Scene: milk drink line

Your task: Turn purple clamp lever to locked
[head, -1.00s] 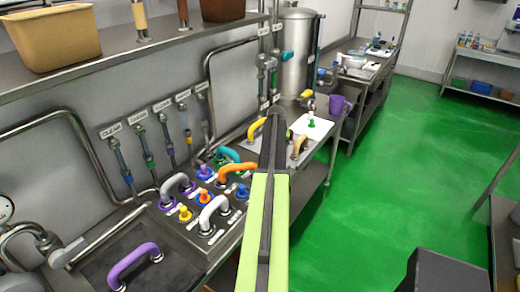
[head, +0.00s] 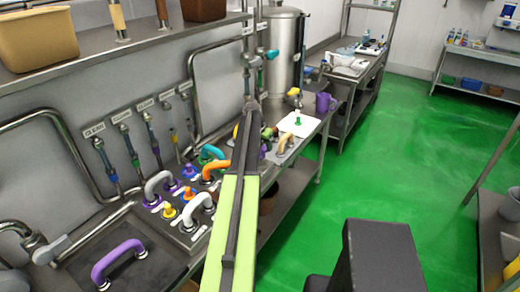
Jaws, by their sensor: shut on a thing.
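My arm rises through the middle of the head view over the bench, and its own links hide my gripper and whatever is beyond them. A purple arched handle (head: 118,262) lies on a dark mat at the lower left, well apart from my arm. Small purple fittings (head: 172,186) stand on the panel of coloured handles, left of my arm. A little purple also shows just right of my arm (head: 263,151). I cannot tell which purple part is the clamp lever, or its position.
Grey (head: 157,184), teal (head: 210,152), orange (head: 215,170) and white (head: 197,208) arched handles crowd the panel. Green floor (head: 420,180) is open to the right.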

